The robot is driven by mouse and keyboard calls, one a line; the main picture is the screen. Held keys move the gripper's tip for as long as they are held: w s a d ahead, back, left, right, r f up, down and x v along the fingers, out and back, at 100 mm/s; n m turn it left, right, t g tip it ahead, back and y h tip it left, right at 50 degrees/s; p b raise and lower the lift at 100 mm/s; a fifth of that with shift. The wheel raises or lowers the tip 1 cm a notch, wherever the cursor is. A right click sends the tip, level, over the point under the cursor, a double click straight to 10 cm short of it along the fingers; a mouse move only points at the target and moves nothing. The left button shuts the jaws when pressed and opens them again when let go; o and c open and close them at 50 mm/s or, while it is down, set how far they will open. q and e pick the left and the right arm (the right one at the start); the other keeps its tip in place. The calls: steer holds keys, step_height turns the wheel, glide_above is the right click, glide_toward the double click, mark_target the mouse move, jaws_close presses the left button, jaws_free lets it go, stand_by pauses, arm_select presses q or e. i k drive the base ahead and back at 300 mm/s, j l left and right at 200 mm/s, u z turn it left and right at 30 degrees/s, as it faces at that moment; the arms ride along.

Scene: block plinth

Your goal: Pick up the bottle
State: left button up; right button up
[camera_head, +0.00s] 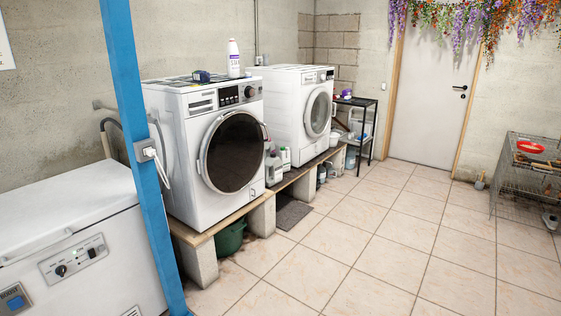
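A white bottle (233,58) with purple lettering stands upright on top of the nearer washing machine (184,130), toward its back right corner. A small dark blue object (201,76) sits on the same top, left of the bottle. Several other containers (279,160) stand low between the two machines; their details are too small to tell. Neither of my grippers shows in the head view.
A second white machine (285,97) stands farther back on the block plinth (261,217). A blue post (143,185) and a white chest freezer (70,215) are at the left. A wire cage (507,190) is at the right. The tiled floor (400,235) is clear in the middle.

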mark_target(233, 51)
steer(key=i+l+u, duration=0.15)
steer(key=i, duration=0.4)
steer(key=i+l+u, duration=0.1)
steer(key=i, duration=0.4)
steer(key=i+l+u, duration=0.15)
steer(key=i+l, duration=0.15)
steer(key=i, duration=0.25)
